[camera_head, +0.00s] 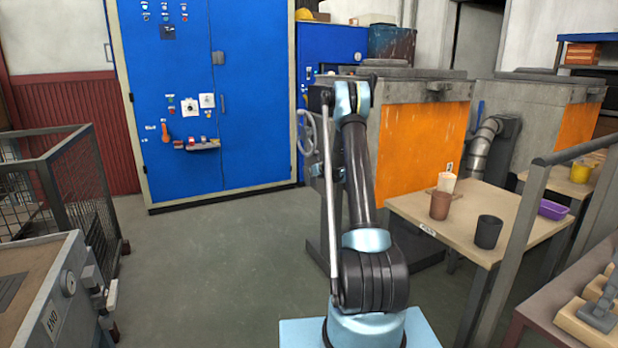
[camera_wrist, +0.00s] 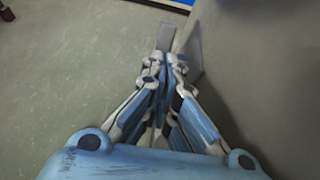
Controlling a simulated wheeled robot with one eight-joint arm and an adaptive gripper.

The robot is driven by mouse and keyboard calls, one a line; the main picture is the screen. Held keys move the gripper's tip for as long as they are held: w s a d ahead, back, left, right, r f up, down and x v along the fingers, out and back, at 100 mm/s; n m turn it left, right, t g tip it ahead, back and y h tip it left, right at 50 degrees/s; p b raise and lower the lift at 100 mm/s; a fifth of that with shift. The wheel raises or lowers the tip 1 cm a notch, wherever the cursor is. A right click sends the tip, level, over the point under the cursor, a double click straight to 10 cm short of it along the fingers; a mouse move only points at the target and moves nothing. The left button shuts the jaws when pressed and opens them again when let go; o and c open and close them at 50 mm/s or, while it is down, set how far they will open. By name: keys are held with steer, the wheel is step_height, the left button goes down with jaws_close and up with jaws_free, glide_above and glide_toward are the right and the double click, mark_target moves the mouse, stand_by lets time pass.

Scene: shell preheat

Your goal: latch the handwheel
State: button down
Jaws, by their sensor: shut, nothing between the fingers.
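The handwheel (camera_head: 308,133) is a grey spoked wheel on the left side of the grey furnace (camera_head: 462,100) with the orange front. My arm stands in front of the furnace, and its upper end is close to the wheel's right side. In the wrist view my gripper (camera_wrist: 166,62) is shut and empty. A flat grey piece (camera_wrist: 166,36) shows just past the fingertips; I cannot tell what it is or whether they touch it. The handwheel cannot be made out in the wrist view. The gripper is not clearly seen in the head view.
A grey surface (camera_wrist: 255,70) rises close on the gripper's right. A blue cabinet (camera_head: 170,80) stands at the back left. A table (camera_head: 465,215) with cups is on the right, and a wire cage (camera_head: 80,185) is on the left. The floor (camera_head: 220,250) between is clear.

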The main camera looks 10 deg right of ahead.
steer(key=f+v, duration=0.1)
steer(key=v, duration=0.8)
steer(key=shift+s, duration=0.2)
steer(key=shift+d, duration=0.1)
steer(key=shift+r, duration=0.1)
steer(key=s+a+r+n+g, duration=0.2)
steer(key=s+r+n, duration=0.3)
steer(key=s, duration=0.6)
steer(key=s+a+r+n+g+h, duration=0.15)
steer(key=s+r+n, duration=0.35)
steer(key=s, duration=0.7)
steer(key=s+a+r+n+g+y, duration=0.1)
steer(key=s+a+r+n+g, duration=0.15)
steer(key=s+n, duration=0.65)
steer(key=s+d+f+n+g+h, duration=0.1)
steer(key=s+f+n, duration=0.2)
steer(key=s, duration=1)
steer(key=s+d+f+n+g+h, duration=0.1)
steer(key=s+f+n, duration=0.2)
steer(key=s, duration=1)
steer(key=s+d+f+n+g+h, duration=0.1)
steer(key=s+f+n, duration=0.3)
steer(key=s, duration=0.9)
steer(key=d+n+h, duration=0.1)
steer(key=n, duration=0.2)
steer(key=shift+s+g, duration=0.3)
